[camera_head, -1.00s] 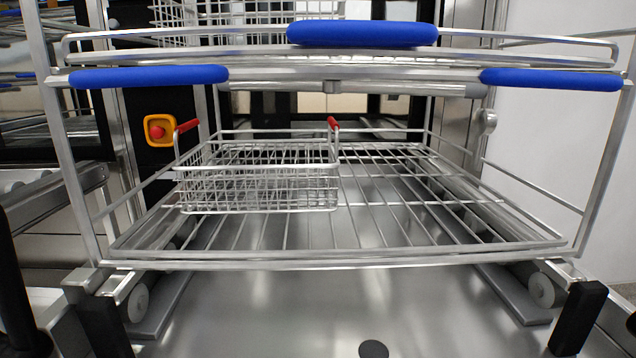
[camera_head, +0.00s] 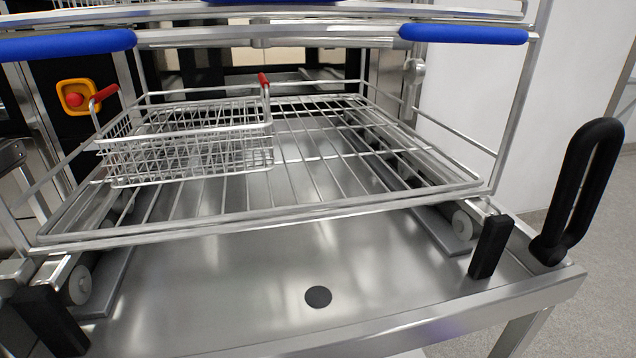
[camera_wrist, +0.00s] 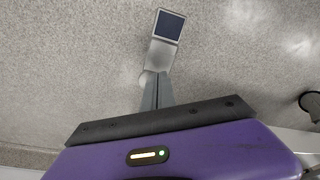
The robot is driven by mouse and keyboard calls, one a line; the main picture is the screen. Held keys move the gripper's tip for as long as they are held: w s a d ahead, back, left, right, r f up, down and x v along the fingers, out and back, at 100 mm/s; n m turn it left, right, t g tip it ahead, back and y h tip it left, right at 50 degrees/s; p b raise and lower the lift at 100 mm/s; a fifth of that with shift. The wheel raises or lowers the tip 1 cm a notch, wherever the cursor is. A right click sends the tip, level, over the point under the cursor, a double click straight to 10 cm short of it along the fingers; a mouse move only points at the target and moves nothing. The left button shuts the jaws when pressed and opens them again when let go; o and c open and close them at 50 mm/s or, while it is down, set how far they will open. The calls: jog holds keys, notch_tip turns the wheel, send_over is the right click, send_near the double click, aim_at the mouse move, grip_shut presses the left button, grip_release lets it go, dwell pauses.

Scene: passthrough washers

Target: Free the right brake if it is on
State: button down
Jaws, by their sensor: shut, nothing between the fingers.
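No part is clearly recognisable as the right brake. At the right front corner of the steel trolley top (camera_head: 400,305), a short black upright block (camera_head: 488,247) stands beside the rack's right front roller (camera_head: 465,222). Outside it rises a tall black looped handle (camera_head: 580,190). A matching black block (camera_head: 48,320) is at the left front. The trolley's underside and wheels are hidden. My gripper (camera_wrist: 167,27) shows only in the wrist view, shut and empty, with grey speckled floor behind it. It touches nothing that I can see.
A wire rack (camera_head: 250,225) with a wire basket (camera_head: 190,150) sits in front of the washer opening. Blue bumpers (camera_head: 464,34) line the rack's upper rail. A red button on a yellow plate (camera_head: 76,97) is at left. Free floor (camera_head: 590,270) lies to the right.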

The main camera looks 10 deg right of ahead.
notch_tip(320, 180, up, 5)
jog(key=p, duration=0.5)
jog(key=shift+r, duration=0.2)
